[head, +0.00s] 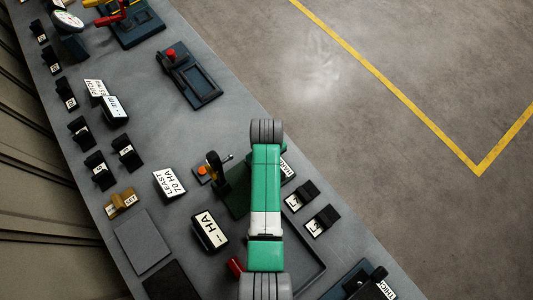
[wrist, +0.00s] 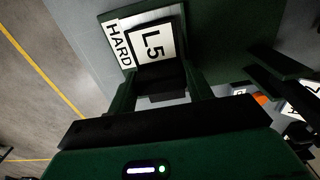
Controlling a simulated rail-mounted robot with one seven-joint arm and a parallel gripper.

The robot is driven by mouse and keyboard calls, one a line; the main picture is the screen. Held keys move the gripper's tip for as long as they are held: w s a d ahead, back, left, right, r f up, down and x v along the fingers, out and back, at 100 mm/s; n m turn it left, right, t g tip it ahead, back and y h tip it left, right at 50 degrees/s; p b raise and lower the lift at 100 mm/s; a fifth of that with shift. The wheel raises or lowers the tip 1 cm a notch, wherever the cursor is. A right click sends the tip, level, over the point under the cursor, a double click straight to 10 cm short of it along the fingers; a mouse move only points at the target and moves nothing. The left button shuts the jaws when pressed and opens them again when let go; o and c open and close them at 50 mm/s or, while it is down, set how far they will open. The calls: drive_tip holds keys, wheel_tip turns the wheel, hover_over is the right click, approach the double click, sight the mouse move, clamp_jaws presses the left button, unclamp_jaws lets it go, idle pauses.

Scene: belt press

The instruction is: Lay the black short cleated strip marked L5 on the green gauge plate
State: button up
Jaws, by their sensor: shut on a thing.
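My gripper (wrist: 162,78) is shut on the black L5 strip (wrist: 160,84) in the wrist view. The strip's white tag (wrist: 152,42) reads L5 and faces the camera. A dark green surface, which looks like the green gauge plate (wrist: 232,22), lies to the right of the held strip. In the head view the green gauge plate (head: 236,203) shows only in part beside my arm. My arm hides the gripper and the held strip there. I cannot tell whether the strip touches anything below.
A HARD label (wrist: 118,43) is close beside the strip's tag. A black gauge stand with an orange button (head: 201,171) stands left of the plate. Two tagged black strips (head: 310,208) lie right of my arm.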

drive_tip(key=shift+f, duration=0.65)
drive_tip(key=shift+s, duration=0.1)
drive_tip(key=shift+f, duration=0.15)
drive_tip(key=o, duration=1)
wheel_tip(320, 180, up, 12)
drive_tip(key=p, duration=0.1)
